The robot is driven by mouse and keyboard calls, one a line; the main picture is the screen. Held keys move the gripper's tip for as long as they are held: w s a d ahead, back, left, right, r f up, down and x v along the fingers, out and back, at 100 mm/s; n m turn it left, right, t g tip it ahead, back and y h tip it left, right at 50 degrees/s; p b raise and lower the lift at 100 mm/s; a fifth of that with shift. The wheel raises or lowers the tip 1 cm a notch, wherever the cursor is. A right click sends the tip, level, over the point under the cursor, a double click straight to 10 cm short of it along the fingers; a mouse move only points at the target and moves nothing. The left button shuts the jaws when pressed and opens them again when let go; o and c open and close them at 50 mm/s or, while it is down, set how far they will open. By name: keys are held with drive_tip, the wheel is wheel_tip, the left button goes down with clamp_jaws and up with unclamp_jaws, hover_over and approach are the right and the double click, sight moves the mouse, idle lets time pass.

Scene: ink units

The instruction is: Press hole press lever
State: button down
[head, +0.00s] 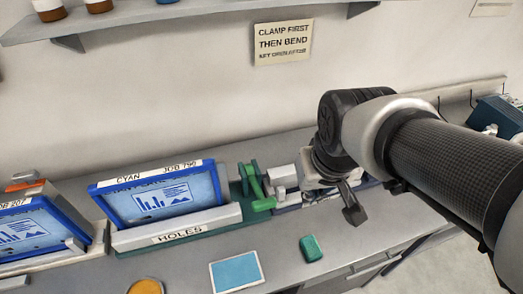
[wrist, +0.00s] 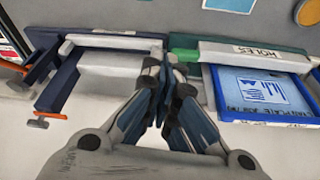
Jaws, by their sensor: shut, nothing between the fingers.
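The hole press, labelled HOLES (head: 180,232), stands on the bench in the head view, with its green lever (head: 258,190) raised at its right end. A blue-framed plate marked CYAN (head: 160,195) sits in it.
The navy device (wrist: 70,65) with an orange-ended handle (wrist: 42,120) stands beside the press. A second blue-framed plate (head: 35,230) is at far left. A green block (head: 310,248), a blue sheet (head: 236,270) and an orange disc (head: 146,287) lie at the front. A shelf (head: 110,20) hangs above.

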drive_tip(key=w+a+f+n+g+p, duration=0.1)
drive_tip(key=w+a+f+p, duration=0.1)
drive_tip(key=w+a+p, duration=0.6)
drive_tip(key=shift+w+a+n+g+p, duration=0.35)
drive_tip(key=shift+w+a, duration=0.2)
drive_tip(key=shift+w, duration=0.7)
hover_over(261, 198)
drive_tip(key=f, duration=1)
drive_tip(key=shift+w+b, duration=0.3)
drive_tip(key=f, duration=0.1)
drive_tip(key=s+f, duration=0.1)
drive_tip(key=f, duration=0.1)
drive_tip(key=shift+d, duration=0.1)
drive_tip(key=shift+f, duration=0.35)
